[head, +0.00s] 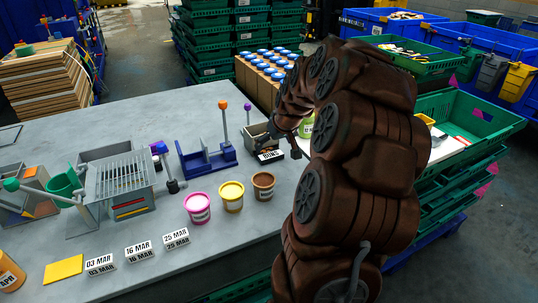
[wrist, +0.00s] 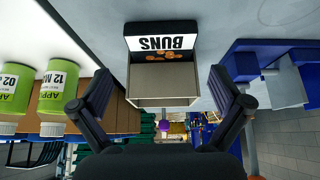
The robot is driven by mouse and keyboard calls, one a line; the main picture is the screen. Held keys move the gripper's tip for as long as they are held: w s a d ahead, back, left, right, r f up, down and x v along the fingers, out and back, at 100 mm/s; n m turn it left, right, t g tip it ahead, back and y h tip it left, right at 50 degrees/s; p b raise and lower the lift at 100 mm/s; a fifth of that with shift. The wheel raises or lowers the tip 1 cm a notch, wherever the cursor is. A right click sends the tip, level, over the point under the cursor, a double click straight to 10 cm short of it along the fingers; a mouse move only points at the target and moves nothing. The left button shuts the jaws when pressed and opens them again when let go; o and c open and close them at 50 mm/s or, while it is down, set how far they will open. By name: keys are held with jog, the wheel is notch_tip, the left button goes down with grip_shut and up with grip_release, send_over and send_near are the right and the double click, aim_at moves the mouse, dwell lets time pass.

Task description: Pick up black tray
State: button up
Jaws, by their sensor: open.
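A small black tray-like piece (head: 271,156) with a white BUNS label lies on the grey table near its far right part. In the wrist view the black piece (wrist: 128,44) shows upside down at the top, with small brown buns (wrist: 172,55) beside it. A grey box (head: 257,131) stands right behind it; in the wrist view the grey box (wrist: 165,85) is between my open fingers. My gripper (head: 263,142) is over this spot, open, and its fingers (wrist: 163,88) are apart on both sides, holding nothing. I cannot tell whether they touch the box.
A blue stand (head: 205,160) with an orange-topped post is left of the box. Pink (head: 197,208), yellow (head: 231,196) and brown (head: 263,186) tubs stand in front. Green jars (wrist: 62,88) are close on the wrist view's left. Green crates (head: 465,120) are at right.

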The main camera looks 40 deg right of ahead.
aim_at(269, 153)
jog(key=shift+w+f+p, duration=0.15)
jog(key=shift+f+p, duration=0.15)
jog(key=shift+f, duration=0.2)
jog(key=shift+p+x, duration=0.6)
jog(key=shift+x, duration=1.5)
jog(key=c, duration=0.9)
